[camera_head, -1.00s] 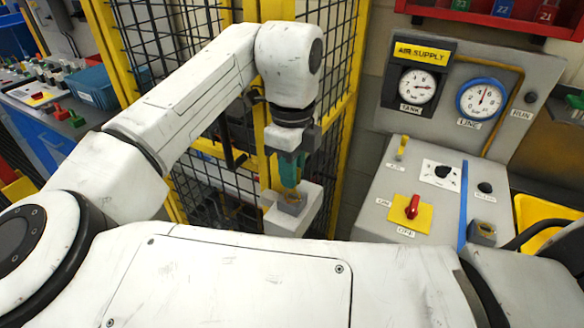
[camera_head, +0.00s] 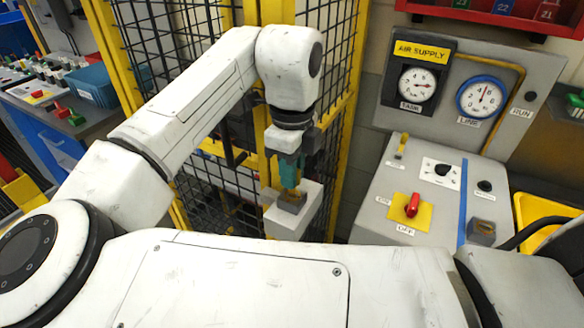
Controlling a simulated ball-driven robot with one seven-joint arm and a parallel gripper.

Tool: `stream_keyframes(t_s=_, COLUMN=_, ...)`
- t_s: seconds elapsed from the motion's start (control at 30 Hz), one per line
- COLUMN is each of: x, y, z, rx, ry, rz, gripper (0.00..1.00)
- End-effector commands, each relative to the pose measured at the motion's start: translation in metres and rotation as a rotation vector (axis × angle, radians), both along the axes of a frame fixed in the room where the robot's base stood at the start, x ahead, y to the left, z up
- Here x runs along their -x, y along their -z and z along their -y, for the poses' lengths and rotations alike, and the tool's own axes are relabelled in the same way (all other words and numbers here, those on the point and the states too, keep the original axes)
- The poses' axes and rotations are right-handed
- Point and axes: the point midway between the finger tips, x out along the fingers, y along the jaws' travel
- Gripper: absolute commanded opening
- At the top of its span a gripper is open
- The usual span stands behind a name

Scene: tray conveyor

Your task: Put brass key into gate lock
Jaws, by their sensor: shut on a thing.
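My gripper (camera_head: 290,172) points down over the gate lock (camera_head: 290,223), a pale box with a grey block on top, at the front of the yellow gate frame. The gripper is shut on the brass key, seen as a small brass-coloured bit (camera_head: 291,194) under the teal part between the jaws. The lower end of the key meets the grey block. I cannot tell whether the key is in the lock or only touching it, as the jaws and the block hide the contact.
A sloped console (camera_head: 400,175) with a red switch (camera_head: 412,205), knobs and a brass-topped block (camera_head: 482,231) stands to the right, below an air supply panel (camera_head: 440,47). Yellow-framed black mesh (camera_head: 330,40) rises behind my gripper. A blue bin (camera_head: 94,86) is at left.

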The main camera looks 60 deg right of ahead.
Motion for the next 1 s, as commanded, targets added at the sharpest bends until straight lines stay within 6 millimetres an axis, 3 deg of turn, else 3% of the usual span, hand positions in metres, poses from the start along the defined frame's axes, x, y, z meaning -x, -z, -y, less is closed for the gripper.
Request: stream_keyframes(t_s=1.0, x=0.000, y=0.024, z=0.000, rx=0.000, ry=0.000, rz=0.000, gripper=0.00)
